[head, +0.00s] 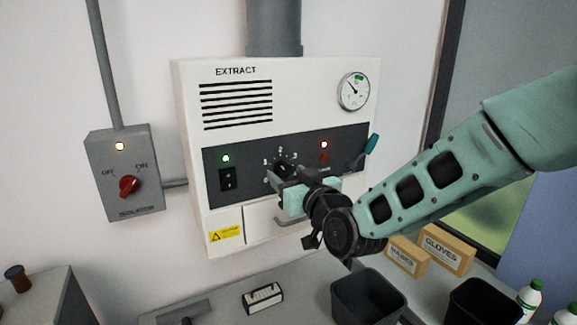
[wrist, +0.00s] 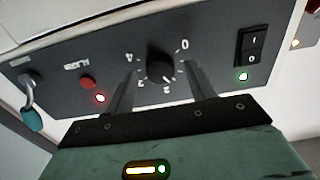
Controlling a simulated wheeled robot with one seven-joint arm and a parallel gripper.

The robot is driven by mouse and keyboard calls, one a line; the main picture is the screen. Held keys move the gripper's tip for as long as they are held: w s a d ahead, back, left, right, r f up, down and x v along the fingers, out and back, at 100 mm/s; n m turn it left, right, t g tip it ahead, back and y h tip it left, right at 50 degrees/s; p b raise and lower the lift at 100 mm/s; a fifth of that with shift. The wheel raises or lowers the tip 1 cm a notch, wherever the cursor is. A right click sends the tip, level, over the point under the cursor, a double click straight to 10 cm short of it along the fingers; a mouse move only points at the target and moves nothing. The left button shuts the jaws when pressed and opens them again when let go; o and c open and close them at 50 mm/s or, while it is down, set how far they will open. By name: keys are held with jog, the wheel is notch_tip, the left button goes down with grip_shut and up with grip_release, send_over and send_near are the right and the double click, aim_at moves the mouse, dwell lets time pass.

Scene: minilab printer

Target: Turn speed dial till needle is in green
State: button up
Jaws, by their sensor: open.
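The black speed dial (head: 284,168) is on the dark panel of the white EXTRACT unit (head: 236,185), partly hidden by my gripper in the head view. In the wrist view the dial (wrist: 160,67) shows upside down, ringed by numbers 0 to 4; its pointer is hard to read. My gripper (head: 287,180) is open at the dial. In the wrist view its fingers (wrist: 160,80) stand on either side of the dial, with gaps visible. The round gauge (head: 353,92) at upper right has a green band at the top; its needle points up-left, outside the green.
A rocker switch (head: 227,180) has a lit green lamp above it. A lit red lamp (head: 324,145) and a teal-tipped lever (head: 372,144) are right of the dial. A grey isolator box (head: 125,172) is at left. Bins (head: 368,297) and cartons (head: 446,250) stand on the bench below.

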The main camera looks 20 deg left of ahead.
jog(key=shift+w+a, duration=0.3)
jog(key=shift+a, duration=0.1)
jog(key=c, duration=1)
jog(key=shift+f+b, duration=0.1)
jog(key=shift+b, duration=0.25)
